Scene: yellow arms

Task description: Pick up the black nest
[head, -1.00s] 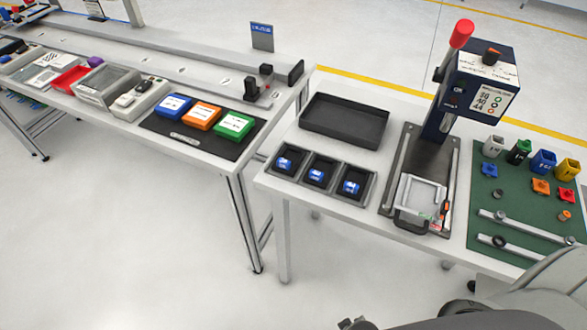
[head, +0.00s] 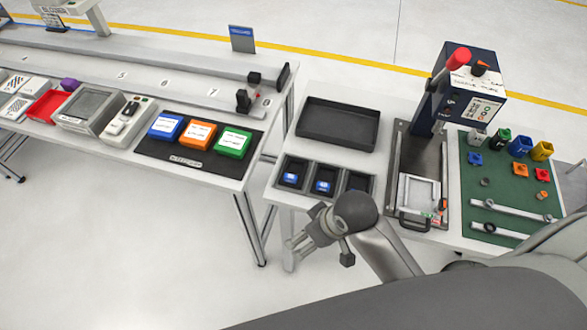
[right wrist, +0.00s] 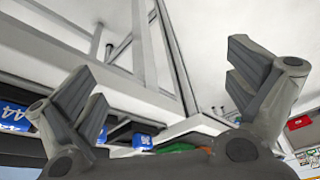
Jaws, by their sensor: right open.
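No part is clearly marked as the black nest. On the white table in the head view are a large empty black tray (head: 338,124) and, in front of it, a row of three small dark compartments (head: 308,171). The left and middle compartments each hold a blue piece (head: 322,186). The right compartment (head: 359,181) is partly covered by my right arm, and its contents cannot be seen. My right gripper (head: 297,243) is open and empty, in front of the table's front left corner. Its spread fingers also show in the right wrist view (right wrist: 165,95). My left gripper is not in view.
A lever press (head: 467,85) stands right of the black tray, with a handled base plate in front. A green mat (head: 505,190) with colored cups and small parts lies further right. The longer bench at left carries blue, orange and green boxes (head: 233,142).

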